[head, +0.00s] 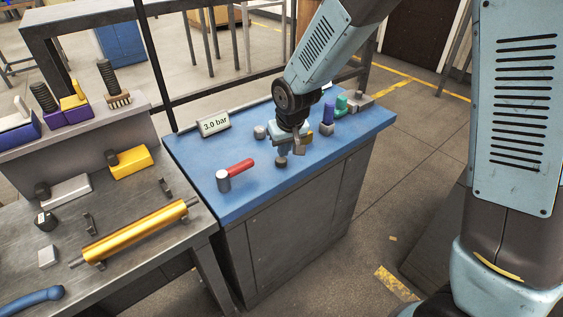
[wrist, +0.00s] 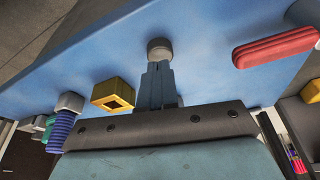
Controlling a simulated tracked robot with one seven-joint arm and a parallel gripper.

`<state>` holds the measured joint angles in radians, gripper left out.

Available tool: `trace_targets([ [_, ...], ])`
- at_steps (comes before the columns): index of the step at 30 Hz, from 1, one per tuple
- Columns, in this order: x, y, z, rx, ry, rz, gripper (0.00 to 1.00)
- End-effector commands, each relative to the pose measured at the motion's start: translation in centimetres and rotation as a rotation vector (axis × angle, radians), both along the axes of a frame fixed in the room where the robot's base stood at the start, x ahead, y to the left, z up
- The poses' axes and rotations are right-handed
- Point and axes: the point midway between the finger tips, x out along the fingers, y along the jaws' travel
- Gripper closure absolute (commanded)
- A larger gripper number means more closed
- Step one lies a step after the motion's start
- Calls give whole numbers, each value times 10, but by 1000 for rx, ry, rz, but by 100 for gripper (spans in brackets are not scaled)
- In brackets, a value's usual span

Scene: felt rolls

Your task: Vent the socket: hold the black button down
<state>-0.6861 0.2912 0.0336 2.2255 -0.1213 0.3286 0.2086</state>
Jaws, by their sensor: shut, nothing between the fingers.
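The black button (head: 281,162) is a short dark round knob on the blue bench top, left of a brassy-yellow block. My gripper (head: 282,153) points down right over it, fingers together and empty. In the wrist view the closed fingertips (wrist: 158,66) meet the near edge of the round button cap (wrist: 160,47). I cannot tell whether they touch it or how far down it is. The yellow block with a square socket hole (wrist: 113,93) stands beside the fingers. The sign (head: 214,124) reads 3.0 bar.
A grey knob (head: 260,132) stands behind. A grey bench with a yellow roll (head: 135,233) adjoins at left.

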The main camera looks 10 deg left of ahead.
Motion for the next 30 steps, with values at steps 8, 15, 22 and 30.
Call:
trace_targets([
  [8,0,0,-6,0,0,0,100],
  [15,0,0,-12,-1,1,0,100],
  [22,0,0,-17,-1,1,0,100],
  [30,0,0,-24,0,0,-1,100],
])
